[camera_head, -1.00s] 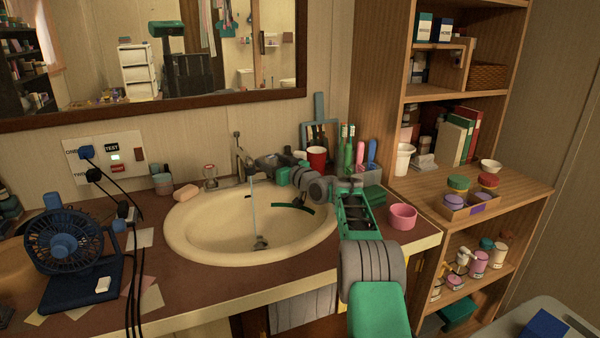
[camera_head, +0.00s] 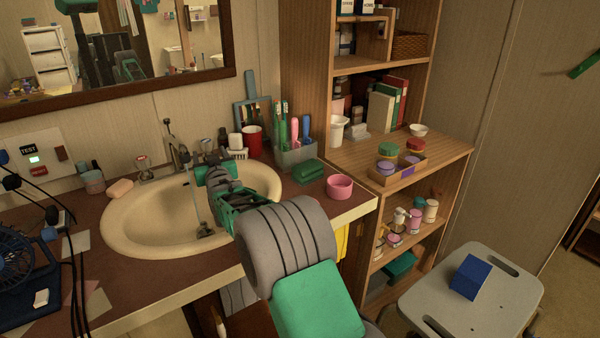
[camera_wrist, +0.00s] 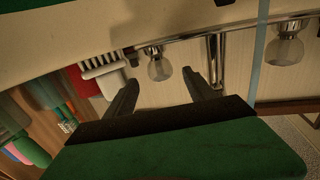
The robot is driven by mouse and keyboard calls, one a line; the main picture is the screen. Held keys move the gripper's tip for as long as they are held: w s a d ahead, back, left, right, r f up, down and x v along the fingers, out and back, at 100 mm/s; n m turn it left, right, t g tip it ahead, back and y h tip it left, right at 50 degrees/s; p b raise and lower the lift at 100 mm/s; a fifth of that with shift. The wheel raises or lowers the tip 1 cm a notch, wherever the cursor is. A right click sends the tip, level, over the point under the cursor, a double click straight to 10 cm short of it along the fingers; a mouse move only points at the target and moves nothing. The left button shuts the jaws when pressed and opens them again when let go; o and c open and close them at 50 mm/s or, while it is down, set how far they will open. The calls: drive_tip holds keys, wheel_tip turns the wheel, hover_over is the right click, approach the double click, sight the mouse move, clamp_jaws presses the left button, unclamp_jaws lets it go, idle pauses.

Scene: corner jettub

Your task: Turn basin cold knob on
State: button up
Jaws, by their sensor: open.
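The basin (camera_head: 118,240) is a cream oval sink with a metal faucet (camera_head: 174,150) at its back edge. A thin stream of water (camera_head: 194,195) falls into it. One knob (camera_head: 143,163), with a reddish top, stands left of the faucet. In the wrist view, a clear round knob (camera_wrist: 158,67) on the cup side lines up between the tips of my gripper (camera_wrist: 159,77), which is open and empty. I cannot tell whether the tips touch it. The other knob (camera_wrist: 286,50) is farther right.
A red cup (camera_head: 252,140) and a toothbrush holder (camera_head: 296,156) stand right of the faucet. A pink bowl (camera_head: 340,187) is near the counter's right end. A blue fan (camera_head: 12,262) is at left. A wooden shelf (camera_head: 410,158) and a grey stool (camera_head: 490,300) stand at right.

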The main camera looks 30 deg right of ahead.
drive_tip(key=s+d+g+p, duration=0.1)
drive_tip(key=s+d, duration=0.3)
drive_tip(key=s, duration=0.1)
drive_tip(key=s+d+r+g+p, duration=0.1)
drive_tip(key=s+d+p, duration=0.1)
drive_tip(key=s+d, duration=0.3)
drive_tip(key=s+d+g+p, duration=0.1)
drive_tip(key=s+d, duration=0.4)
drive_tip(key=s, duration=0.2)
drive_tip(key=shift+s+r+y+p, duration=0.15)
drive_tip(key=shift+s+y+p, duration=0.1)
drive_tip(key=shift+y+p, duration=0.05)
drive_tip(key=shift+g, duration=0.3)
drive_tip(key=s, duration=0.1)
drive_tip(key=s+d, duration=0.1)
drive_tip(key=s, duration=0.1)
drive_tip(key=s+d+f, duration=0.1)
drive_tip(key=s, duration=0.1)
drive_tip(key=shift+s+d+f, duration=0.1)
drive_tip(key=shift+s+d, duration=0.15)
drive_tip(key=shift+s+d+b, duration=0.1)
drive_tip(key=shift+s+b, duration=0.2)
drive_tip(key=shift+s, duration=0.1)
